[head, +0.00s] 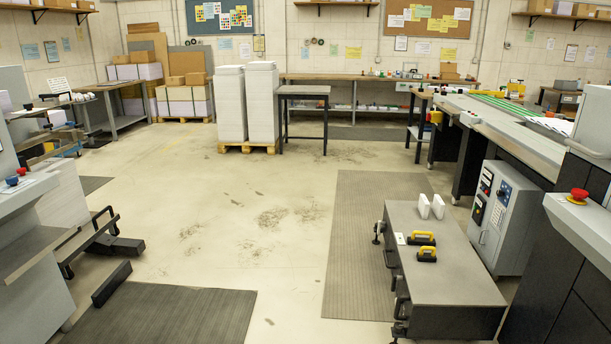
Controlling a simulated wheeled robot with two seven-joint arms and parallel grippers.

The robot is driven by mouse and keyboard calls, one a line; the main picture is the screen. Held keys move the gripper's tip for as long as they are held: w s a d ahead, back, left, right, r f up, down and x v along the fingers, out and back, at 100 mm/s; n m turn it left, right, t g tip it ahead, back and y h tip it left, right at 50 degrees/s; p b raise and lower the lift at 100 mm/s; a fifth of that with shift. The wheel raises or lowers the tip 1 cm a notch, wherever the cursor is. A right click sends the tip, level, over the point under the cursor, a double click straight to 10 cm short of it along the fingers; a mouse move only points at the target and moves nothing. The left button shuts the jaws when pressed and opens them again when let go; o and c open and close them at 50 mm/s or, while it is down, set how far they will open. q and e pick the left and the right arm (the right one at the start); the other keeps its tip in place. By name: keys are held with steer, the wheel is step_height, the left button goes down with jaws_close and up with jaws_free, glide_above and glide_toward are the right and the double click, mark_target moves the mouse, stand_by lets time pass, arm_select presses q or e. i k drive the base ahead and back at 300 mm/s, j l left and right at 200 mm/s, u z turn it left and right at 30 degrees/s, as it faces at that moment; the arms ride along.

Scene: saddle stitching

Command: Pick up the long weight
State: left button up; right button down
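Neither of my grippers shows in the head view, so nothing is seen touching the weights.
Two white upright blocks (431,207) stand behind the weights. A grey control cabinet (502,218) stands right of the table. A dark floor mat (360,240) lies to its left. Open floor (230,225) fills the middle. A black bar (111,284) lies on the floor at left.

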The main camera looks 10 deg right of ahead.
mark_target(412, 239)
steer(key=i+z, duration=0.45)
steer(key=i, duration=0.2)
steer(key=i+j+z, duration=0.15)
steer(key=i+z, duration=0.3)
steer(key=i, duration=0.25)
steer(key=i+l+z, duration=0.2)
steer(key=i+z, duration=0.2)
steer(key=i, duration=0.35)
steer(key=i+z, duration=0.35)
steer(key=i, duration=0.4)
